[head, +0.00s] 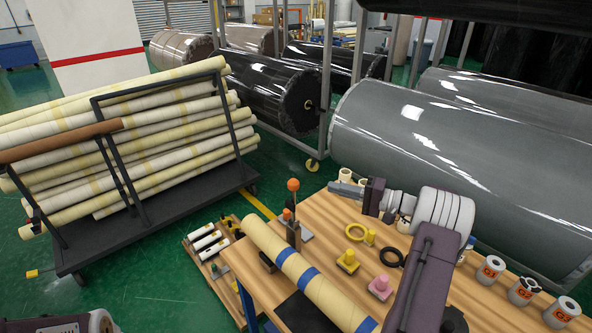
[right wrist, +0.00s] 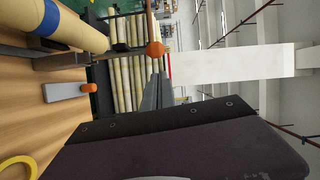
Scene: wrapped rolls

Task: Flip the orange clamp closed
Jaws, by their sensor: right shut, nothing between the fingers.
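The orange clamp (head: 293,185) has an orange ball knob on a dark handle that stands upright at the table's back left edge, beside the end of a cream roll (head: 300,272) with blue bands. Its orange knob also shows in the right wrist view (right wrist: 155,48), just beyond my fingertips. My right gripper (head: 340,187) is shut and empty, to the right of the knob at about its height, fingers pointing left toward it and apart from it in the head view. Its grey fingers show in the right wrist view (right wrist: 157,92). My left gripper is out of view.
A grey plate with an orange tip (right wrist: 65,92) lies near the clamp. A cart of rolls (head: 120,215) stands at left.

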